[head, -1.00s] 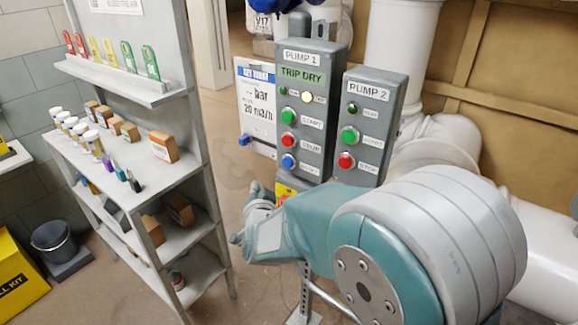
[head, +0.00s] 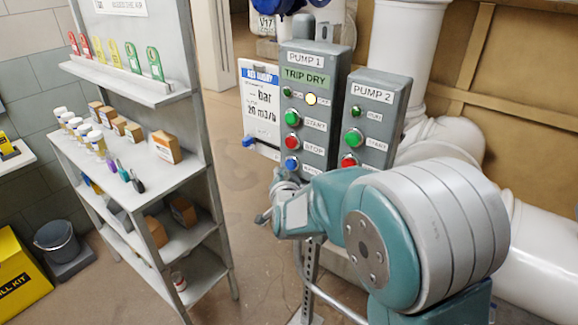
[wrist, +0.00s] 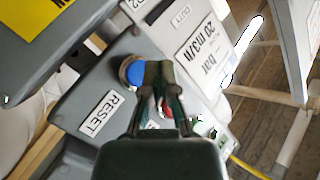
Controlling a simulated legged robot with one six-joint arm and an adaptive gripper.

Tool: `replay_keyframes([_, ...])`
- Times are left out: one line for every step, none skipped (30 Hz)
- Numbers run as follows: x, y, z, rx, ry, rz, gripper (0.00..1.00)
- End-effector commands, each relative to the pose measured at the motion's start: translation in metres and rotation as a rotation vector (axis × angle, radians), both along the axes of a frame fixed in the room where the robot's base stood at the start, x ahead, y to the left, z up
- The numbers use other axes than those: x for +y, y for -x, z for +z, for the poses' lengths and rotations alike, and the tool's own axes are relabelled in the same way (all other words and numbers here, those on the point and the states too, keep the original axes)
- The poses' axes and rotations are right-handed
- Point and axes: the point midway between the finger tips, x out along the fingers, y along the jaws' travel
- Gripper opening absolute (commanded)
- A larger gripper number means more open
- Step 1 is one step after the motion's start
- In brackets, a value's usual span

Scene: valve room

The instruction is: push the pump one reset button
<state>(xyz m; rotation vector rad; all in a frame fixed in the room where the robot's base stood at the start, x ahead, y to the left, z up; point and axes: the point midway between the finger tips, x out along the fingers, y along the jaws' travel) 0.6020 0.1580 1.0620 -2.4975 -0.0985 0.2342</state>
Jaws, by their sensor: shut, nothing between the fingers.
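In the head view my gripper (head: 280,190) is just below the blue button.
The pump 2 box (head: 378,92) stands right of pump 1, with similar green and red buttons. A shelf rack (head: 150,185) stands left, with floor between. White pipes (head: 545,240) run behind at right.

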Motion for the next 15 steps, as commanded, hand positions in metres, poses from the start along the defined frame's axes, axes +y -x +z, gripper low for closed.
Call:
replay_keyframes([-0.0031,-0.0035,-0.0008,0.0,0.001,-0.001,0.0])
replay_keyframes([-0.0043,-0.0051,-0.0009,0.001,0.001,-0.001,0.0])
replay_keyframes([-0.0058,-0.0068,-0.0009,0.001,0.001,-0.001,0.0])
replay_keyframes([-0.0065,-0.0078,-0.0009,0.001,0.0,-0.002,0.0])
replay_keyframes([-0.007,-0.0085,-0.0007,0.001,0.0,-0.001,0.0])
replay_keyframes([-0.0075,-0.0091,-0.0004,0.001,0.0,-0.001,0.0])
replay_keyframes([-0.0077,-0.0093,-0.0003,0.0,0.0,0.0,0.0])
replay_keyframes([-0.0077,-0.0094,-0.0002,0.0,0.0,0.0,0.0])
replay_keyframes([-0.0077,-0.0095,-0.0002,0.0,0.001,0.0,0.0])
replay_keyframes([-0.0077,-0.0095,-0.0002,0.0,0.001,0.0,0.0])
replay_keyframes([-0.0076,-0.0094,-0.0002,0.0,0.001,0.0,0.0])
replay_keyframes([-0.0076,-0.0094,-0.0003,0.0,0.001,0.0,0.0])
replay_keyframes([-0.0076,-0.0094,-0.0003,0.0,0.001,0.0,0.0])
replay_keyframes([-0.0076,-0.0094,-0.0003,0.0,0.001,0.0,0.0])
replay_keyframes([-0.0076,-0.0093,-0.0002,0.0,0.001,0.0,0.0])
